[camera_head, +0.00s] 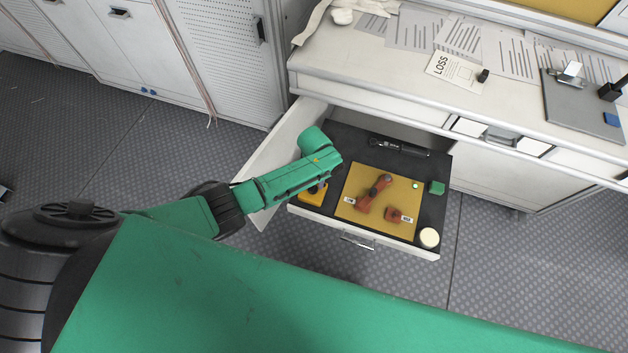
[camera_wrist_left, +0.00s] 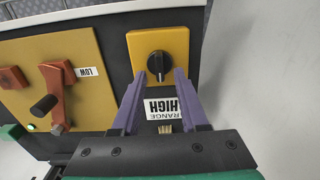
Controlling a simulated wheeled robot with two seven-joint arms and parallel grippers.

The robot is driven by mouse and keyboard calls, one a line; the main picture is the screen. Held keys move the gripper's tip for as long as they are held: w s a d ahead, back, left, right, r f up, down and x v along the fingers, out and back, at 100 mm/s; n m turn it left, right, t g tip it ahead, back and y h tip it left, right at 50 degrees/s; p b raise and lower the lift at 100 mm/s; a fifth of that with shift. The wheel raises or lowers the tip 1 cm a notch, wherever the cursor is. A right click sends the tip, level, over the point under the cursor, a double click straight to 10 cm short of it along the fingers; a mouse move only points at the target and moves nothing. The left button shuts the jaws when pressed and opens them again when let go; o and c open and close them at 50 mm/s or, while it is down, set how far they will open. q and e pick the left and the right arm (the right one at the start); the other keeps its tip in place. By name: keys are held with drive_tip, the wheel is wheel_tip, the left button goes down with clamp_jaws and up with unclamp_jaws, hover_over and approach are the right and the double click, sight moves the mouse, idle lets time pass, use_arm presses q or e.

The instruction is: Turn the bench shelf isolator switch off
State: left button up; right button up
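A yellow box with a black rotary knob (camera_wrist_left: 158,64) lies in an open drawer; its yellow edge shows in the head view (camera_head: 312,196), mostly hidden under my left arm. Its knob looks like a rotary isolator, but no label names it so. My left gripper (camera_wrist_left: 160,76) is open, its purple fingertips apart on both sides of the knob; I cannot tell whether they touch it. A white label reading "RANGE HIGH" (camera_wrist_left: 163,109) appears upside down between the fingers. My right gripper is not in view.
The drawer also holds a yellow board (camera_head: 376,222) with red levers (camera_head: 373,192), a green block (camera_head: 437,188), a white round object (camera_head: 429,237) and a black tool (camera_head: 398,147). The drawer's white side wall stands close to my arm. Papers (camera_head: 463,37) lie on the bench above.

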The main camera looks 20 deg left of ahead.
use_arm(q)
wheel_tip(320, 180, up, 14)
drive_tip(key=p, duration=0.4)
drive_tip(key=shift+r, duration=0.25)
